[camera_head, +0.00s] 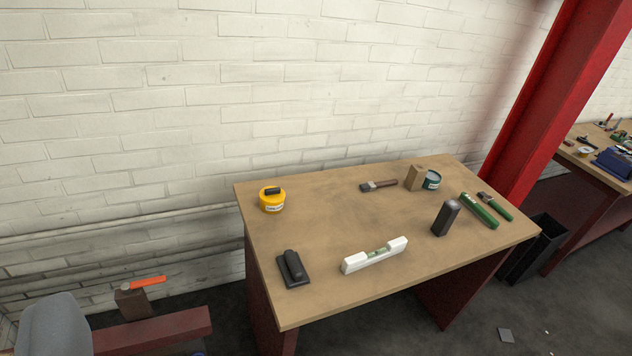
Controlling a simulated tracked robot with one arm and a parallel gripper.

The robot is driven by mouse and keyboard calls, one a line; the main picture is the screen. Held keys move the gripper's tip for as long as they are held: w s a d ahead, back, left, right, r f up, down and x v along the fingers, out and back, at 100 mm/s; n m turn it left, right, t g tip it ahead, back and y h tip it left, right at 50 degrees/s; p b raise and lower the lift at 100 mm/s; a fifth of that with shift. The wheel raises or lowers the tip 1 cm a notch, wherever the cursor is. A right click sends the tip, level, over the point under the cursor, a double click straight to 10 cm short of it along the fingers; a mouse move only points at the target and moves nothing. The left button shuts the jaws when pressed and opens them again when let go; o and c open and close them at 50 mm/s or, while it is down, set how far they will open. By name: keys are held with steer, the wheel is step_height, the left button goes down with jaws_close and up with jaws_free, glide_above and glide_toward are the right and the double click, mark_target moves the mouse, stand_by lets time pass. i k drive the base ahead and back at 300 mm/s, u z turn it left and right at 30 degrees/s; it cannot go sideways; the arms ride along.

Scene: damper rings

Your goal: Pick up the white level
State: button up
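The white level (374,256) lies near the front edge of the wooden table (330,215). It is a white bar with raised ends and a green part in its middle. It stands apart from the things around it and nothing covers it. My gripper does not show in the view.
A black float-like tool (293,268) lies left of the level; a dark upright block (445,218) stands to its right. A yellow tub (272,199), a brush (378,185), a tin (431,180) and green tools (479,210) sit farther off. The table's middle is clear. A red post (550,100) rises behind right.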

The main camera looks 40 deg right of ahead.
mark_target(357, 261)
steer(key=z, duration=0.25)
steer(key=i, duration=0.85)
steer(key=z, duration=0.3)
